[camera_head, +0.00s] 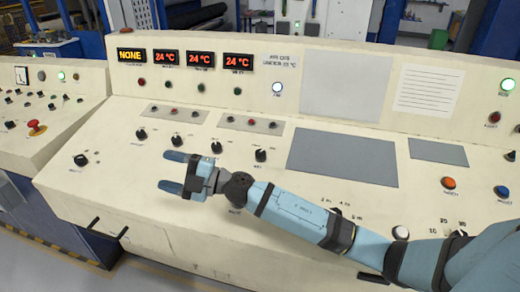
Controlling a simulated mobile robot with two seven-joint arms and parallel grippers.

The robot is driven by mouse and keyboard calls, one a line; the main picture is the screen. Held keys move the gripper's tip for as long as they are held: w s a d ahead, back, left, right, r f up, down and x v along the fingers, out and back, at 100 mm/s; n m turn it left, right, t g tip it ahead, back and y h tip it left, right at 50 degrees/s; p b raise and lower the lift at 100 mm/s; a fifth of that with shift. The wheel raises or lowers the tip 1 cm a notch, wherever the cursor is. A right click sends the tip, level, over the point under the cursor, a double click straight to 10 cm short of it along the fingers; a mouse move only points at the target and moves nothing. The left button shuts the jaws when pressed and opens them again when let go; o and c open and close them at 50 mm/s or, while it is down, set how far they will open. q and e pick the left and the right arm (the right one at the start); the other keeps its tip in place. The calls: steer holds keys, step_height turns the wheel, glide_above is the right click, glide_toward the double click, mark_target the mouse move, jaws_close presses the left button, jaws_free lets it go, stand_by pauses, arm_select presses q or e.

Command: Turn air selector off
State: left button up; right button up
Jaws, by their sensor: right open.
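A cream control console carries several black knobs, and their labels are too small to read, so I cannot tell which is the air selector. One black knob (80,160) sits alone at the panel's left. A row of black knobs (176,140) runs across the middle, including one at its right end (260,155). My right gripper (167,171) reaches in from the right over the console, its fingers open, apart and pointing left. It is empty, right of the lone knob and in front of the row. My right arm hides part of the lower panel. My left gripper is not in view.
An orange display (131,55) reads NONE, with red displays (167,58) reading 24 °C beside it. A white lamp (278,88) is below printed text. A red mushroom button (37,127) is on the left console. The panel between lone knob and gripper is clear.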

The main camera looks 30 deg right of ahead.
steer(key=w+d+f+n+g+h, duration=0.1)
steer(key=w+f+n+g, duration=0.15)
steer(key=n+g, duration=0.45)
step_height(320, 180, up, 3)
steer(key=m+g+h, duration=0.3)
steer(key=g+h, duration=0.3)
steer(key=h, duration=0.9)
glide_above(260, 151)
step_height(260, 151, down, 14)
steer(key=shift+s+r, duration=0.15)
steer(key=shift+c, duration=0.5)
steer(key=c, duration=0.8)
steer(key=shift+c, duration=0.2)
